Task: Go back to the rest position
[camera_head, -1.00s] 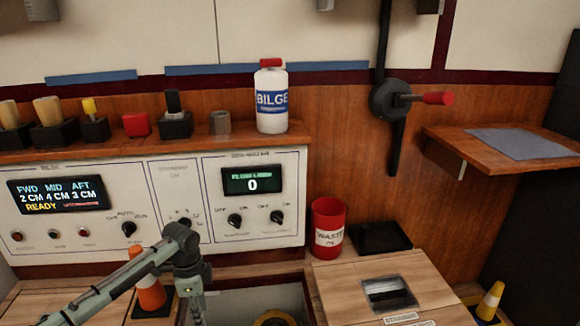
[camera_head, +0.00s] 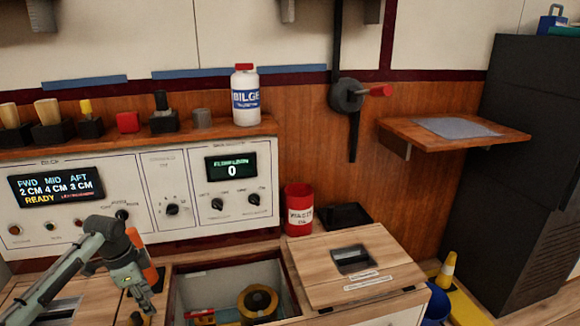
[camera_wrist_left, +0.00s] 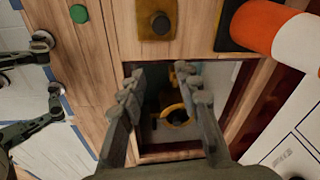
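My left gripper (camera_head: 140,312) hangs at the lower left in the head view, in front of the breaker panel and left of the open hatch (camera_head: 180,300). In the left wrist view, the left gripper (camera_wrist_left: 163,95) points down with its two fingers wide apart and nothing between them. The hatch opening lies below them, with a round yellow and dark part (camera_wrist_left: 175,116) inside.
The panel (camera_head: 110,225) reads 2, 4 and 3 CM and READY. A BILGE bottle (camera_head: 246,95) stands on the ledge. A red waste can (camera_head: 299,210) stands behind the wooden lid (camera_head: 320,285). A wall shelf (camera_head: 400,130) and dark cabinet (camera_head: 520,150) are at right.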

